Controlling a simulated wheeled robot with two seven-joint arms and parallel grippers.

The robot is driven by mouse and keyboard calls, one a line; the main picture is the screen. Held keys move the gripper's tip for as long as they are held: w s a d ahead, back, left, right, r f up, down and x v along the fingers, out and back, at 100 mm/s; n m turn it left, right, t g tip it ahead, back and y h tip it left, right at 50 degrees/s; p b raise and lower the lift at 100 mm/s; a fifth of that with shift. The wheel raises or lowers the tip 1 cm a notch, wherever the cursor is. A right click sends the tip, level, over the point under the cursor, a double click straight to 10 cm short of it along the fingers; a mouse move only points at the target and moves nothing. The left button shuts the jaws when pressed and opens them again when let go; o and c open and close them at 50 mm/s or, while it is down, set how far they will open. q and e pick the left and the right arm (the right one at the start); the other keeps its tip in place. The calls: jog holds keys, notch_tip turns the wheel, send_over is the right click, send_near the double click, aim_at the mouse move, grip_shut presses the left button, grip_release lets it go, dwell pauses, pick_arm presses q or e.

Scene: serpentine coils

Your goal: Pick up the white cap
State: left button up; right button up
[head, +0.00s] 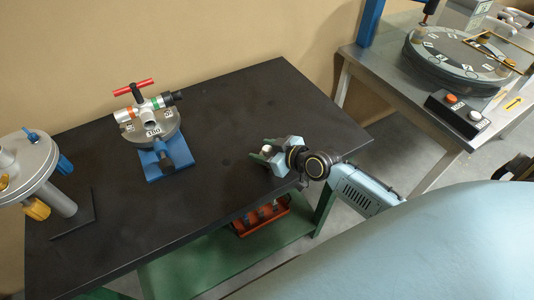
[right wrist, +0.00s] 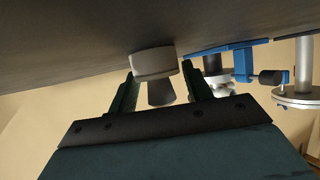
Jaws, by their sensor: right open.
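The white cap (head: 267,149) sits on the dark table near its front right edge, between the fingers of my right gripper (head: 262,154). In the right wrist view the cap (right wrist: 153,60) shows as a pale, wide disc with a narrower grey part towards me. There my right gripper (right wrist: 159,72) is open, with one green finger on each side of the cap. Whether either finger touches it I cannot tell. My left gripper is not in view.
A blue-based vise-like fixture (head: 170,155) with a red T-handle stands left on the table (head: 225,115). A round grey stand (head: 62,200) is at far left. A metal bench (head: 380,68) with a dial stands right. The table between fixture and gripper is clear.

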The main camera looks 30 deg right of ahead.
jog(key=shift+w+a+f, duration=0.15)
jog(key=shift+w, duration=0.15)
jog(key=shift+c, duration=0.3)
jog(key=shift+s, duration=0.1)
jog(key=c, duration=0.8)
jog(key=shift+f, duration=0.1)
notch_tip(320, 180, up, 10)
jog(key=shift+r+p, duration=0.15)
jog(key=shift+p, duration=0.8)
grip_shut()
